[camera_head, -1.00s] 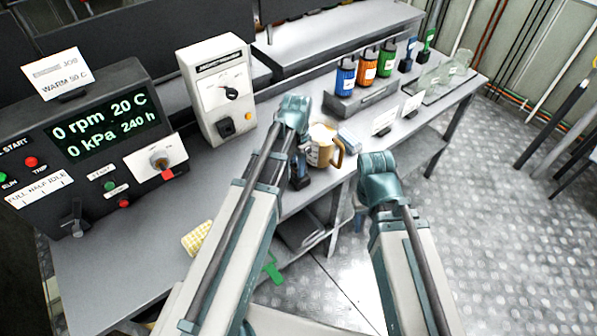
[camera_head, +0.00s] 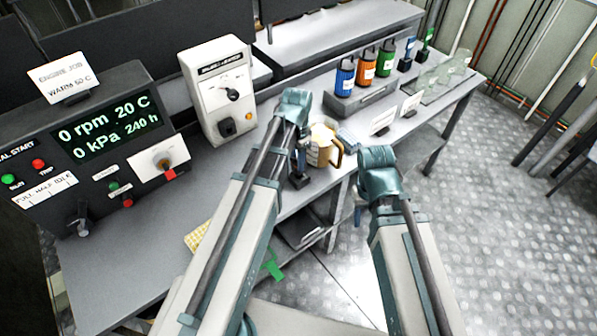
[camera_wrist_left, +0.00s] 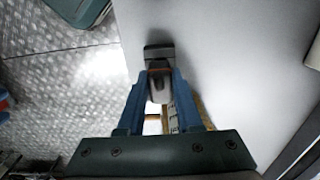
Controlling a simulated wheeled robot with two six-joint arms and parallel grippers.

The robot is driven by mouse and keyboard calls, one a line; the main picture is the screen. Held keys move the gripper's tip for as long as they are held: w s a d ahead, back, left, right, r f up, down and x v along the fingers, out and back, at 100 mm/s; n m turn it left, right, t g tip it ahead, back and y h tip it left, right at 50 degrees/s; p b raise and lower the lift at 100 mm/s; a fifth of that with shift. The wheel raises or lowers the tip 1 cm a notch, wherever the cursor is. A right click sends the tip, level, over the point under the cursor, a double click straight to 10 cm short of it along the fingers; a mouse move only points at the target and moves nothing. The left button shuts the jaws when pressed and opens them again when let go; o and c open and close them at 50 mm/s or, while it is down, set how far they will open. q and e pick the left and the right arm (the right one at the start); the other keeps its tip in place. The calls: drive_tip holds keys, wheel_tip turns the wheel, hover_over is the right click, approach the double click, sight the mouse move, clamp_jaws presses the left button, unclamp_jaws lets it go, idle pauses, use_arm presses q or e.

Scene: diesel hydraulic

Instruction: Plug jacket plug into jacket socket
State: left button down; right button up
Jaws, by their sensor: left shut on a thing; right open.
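My left gripper (camera_wrist_left: 157,88) is shut on a small dark and grey piece, likely the jacket plug (camera_wrist_left: 159,54), which has a black end and a thin orange band. In the head view the left gripper (camera_head: 301,163) points down at the bench's front edge, left of the mug, with the dark plug (camera_head: 299,180) at its tips. The white jacket box (camera_head: 217,72) stands further back and left. Its dark socket (camera_head: 227,127) is low on the front face, apart from the plug. My right gripper (camera_head: 358,212) is open, mostly hidden behind its arm, off the bench's front edge.
A tan mug (camera_head: 324,146) stands close right of the left gripper. Several coloured canisters (camera_head: 366,66) stand on a grey block at the back right. The control panel (camera_head: 95,140) fills the left. Bare bench top (camera_head: 150,230) lies in front of it.

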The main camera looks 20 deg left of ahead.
use_arm(q)
wheel_tip(320, 180, up, 4)
drive_tip(key=p, duration=0.4)
idle(0.4)
